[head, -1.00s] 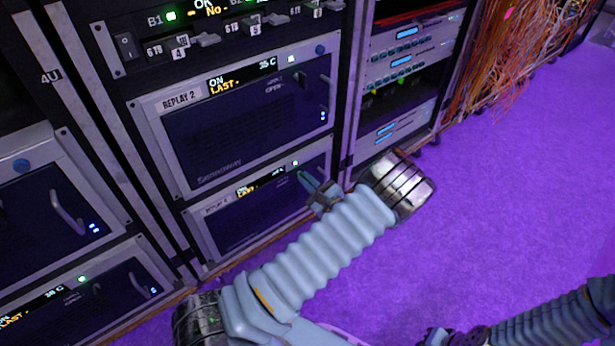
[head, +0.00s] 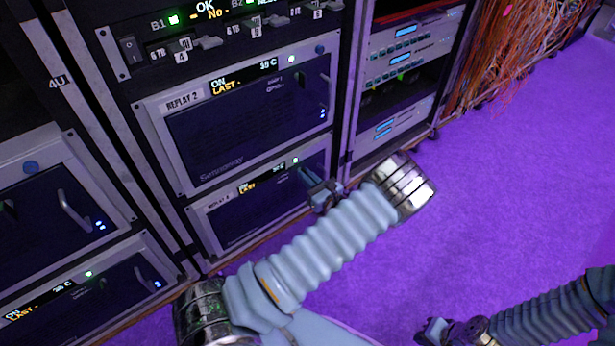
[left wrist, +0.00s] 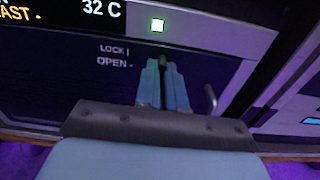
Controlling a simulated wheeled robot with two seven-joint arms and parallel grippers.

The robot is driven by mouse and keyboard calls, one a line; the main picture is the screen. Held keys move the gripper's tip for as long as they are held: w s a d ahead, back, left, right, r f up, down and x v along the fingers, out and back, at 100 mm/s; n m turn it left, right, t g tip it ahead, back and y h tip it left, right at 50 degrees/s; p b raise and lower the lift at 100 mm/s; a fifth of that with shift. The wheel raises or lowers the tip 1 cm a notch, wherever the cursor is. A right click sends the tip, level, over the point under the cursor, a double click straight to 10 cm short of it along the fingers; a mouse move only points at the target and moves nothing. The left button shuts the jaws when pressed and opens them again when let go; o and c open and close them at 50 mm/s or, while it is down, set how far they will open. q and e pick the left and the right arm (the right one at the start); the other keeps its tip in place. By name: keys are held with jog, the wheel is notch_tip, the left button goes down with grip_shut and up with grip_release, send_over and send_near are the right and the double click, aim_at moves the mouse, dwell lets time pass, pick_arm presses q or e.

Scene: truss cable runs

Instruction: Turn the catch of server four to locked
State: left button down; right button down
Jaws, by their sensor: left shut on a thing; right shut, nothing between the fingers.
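The lower server (head: 250,215) in the middle rack has a label too small to read surely, perhaps REPLAY 4. My left gripper (head: 305,174) is at the right part of its front. In the left wrist view, the left gripper (left wrist: 162,80) is shut on the catch (left wrist: 162,62), a small dark piece between the blue fingertips. LOCK, with an upright tick, and OPEN, with a level tick, are printed left of it. The fingers hide most of the catch, so I cannot tell its angle. My right gripper (head: 432,330) is shut and empty, low over the floor.
The server REPLAY 2 (head: 245,130) sits directly above. A bar handle (left wrist: 211,98) stands just right of my left fingers. More servers (head: 60,200) fill the left rack. Loose orange cables (head: 500,50) hang at the back right. The purple floor (head: 520,170) is clear on the right.

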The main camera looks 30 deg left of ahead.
pick_arm(q)
jog(key=c, duration=1.2)
grip_release()
jog(key=shift+c, duration=0.2)
jog(key=shift+d, duration=0.1)
jog(key=v, duration=1.3)
jog(key=shift+s+d, duration=0.2)
jog(key=shift+d, duration=0.1)
jog(key=shift+f, duration=0.1)
